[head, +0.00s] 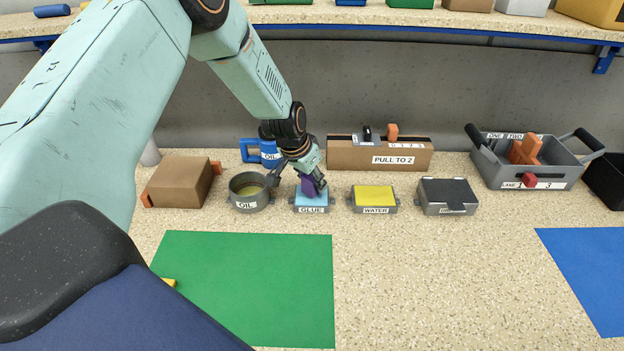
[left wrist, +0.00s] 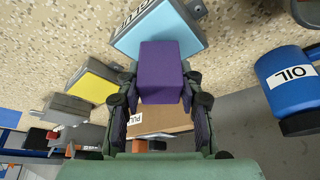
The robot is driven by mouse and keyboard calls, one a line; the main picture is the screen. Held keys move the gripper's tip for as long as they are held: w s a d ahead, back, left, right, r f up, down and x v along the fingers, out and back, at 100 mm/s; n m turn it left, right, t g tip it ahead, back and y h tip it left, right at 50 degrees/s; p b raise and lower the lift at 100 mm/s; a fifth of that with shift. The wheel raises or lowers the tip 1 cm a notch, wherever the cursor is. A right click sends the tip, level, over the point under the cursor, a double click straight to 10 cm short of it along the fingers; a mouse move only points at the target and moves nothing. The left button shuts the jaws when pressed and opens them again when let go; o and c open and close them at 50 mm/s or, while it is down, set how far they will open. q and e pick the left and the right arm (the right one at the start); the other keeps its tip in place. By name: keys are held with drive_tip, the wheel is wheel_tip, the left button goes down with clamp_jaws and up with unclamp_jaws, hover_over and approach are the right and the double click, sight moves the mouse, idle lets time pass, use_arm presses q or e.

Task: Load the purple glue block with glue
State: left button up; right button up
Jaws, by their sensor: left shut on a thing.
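The purple glue block (left wrist: 160,70) is held between the fingers of my left gripper (left wrist: 158,95). In the head view my left gripper (head: 306,176) is over the light-blue pad of the glue tray (head: 312,208), labelled GLUE, and the purple block (head: 309,187) shows just below the fingers. The block's lower end is at or just above the pad; I cannot tell whether it touches. In the left wrist view the glue tray (left wrist: 150,25) lies directly beyond the block. My right gripper is not in view.
An OIL pot (head: 248,204) and a blue OIL jug (head: 250,150) stand left of the glue tray. A yellow WATER tray (head: 374,208) and a dark-topped tray (head: 447,194) stand right. A PULL TO 2 box (head: 350,156) is behind. A green mat (head: 250,290) lies in front.

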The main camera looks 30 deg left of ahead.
use_arm(q)
drive_tip(key=shift+f+b, duration=0.55)
idle(0.4)
drive_tip(key=shift+s+f, duration=0.1)
drive_tip(key=shift+s, duration=0.05)
idle(1.1)
drive_tip(key=shift+r+p, duration=0.9)
wheel_tip(320, 180, up, 6)
drive_tip(key=p, duration=0.5)
drive_tip(key=shift+f, duration=0.25)
drive_tip(key=shift+f, duration=0.15)
